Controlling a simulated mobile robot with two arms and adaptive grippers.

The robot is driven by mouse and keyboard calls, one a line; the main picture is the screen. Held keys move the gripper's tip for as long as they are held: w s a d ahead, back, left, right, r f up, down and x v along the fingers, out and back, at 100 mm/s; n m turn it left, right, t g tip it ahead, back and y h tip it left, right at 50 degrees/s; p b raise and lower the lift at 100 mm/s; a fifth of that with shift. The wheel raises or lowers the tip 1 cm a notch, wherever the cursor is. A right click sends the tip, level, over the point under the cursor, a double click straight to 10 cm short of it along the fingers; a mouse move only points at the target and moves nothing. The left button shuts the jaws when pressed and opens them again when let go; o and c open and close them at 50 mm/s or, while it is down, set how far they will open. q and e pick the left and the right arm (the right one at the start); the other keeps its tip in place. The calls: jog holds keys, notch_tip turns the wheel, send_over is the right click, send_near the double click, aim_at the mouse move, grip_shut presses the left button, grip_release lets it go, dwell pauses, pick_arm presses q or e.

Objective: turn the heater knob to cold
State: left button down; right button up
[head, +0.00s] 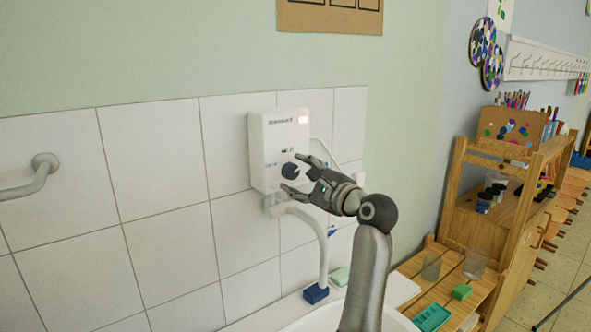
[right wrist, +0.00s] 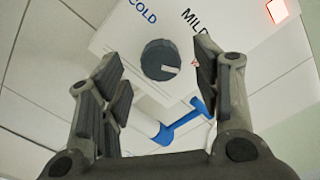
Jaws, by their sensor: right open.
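The white heater (head: 262,150) hangs on the tiled wall with a lit reddish panel at its top right. Its dark round knob (head: 289,170) is low on the front face. In the right wrist view the knob (right wrist: 160,60) has a white pointer mark toward the right, on the side of the word MILD; the word COLD is at its upper left. My right gripper (head: 293,174) is open in front of the knob. In the right wrist view its fingers (right wrist: 157,80) stand on either side of the knob, apart from it. My left gripper is not in view.
A bent white spout (head: 322,250) runs down from the heater to the sink (head: 335,318). A blue lever (right wrist: 182,124) shows below the heater. A blue block (head: 316,293) lies at the sink edge. A towel rail (head: 35,178) is at left, a wooden shelf (head: 500,205) at right.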

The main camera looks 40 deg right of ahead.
jog(key=shift+w+d, duration=0.15)
jog(key=shift+w, duration=0.85)
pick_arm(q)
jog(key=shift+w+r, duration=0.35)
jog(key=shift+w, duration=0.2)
pick_arm(e)
jog(key=c, duration=1)
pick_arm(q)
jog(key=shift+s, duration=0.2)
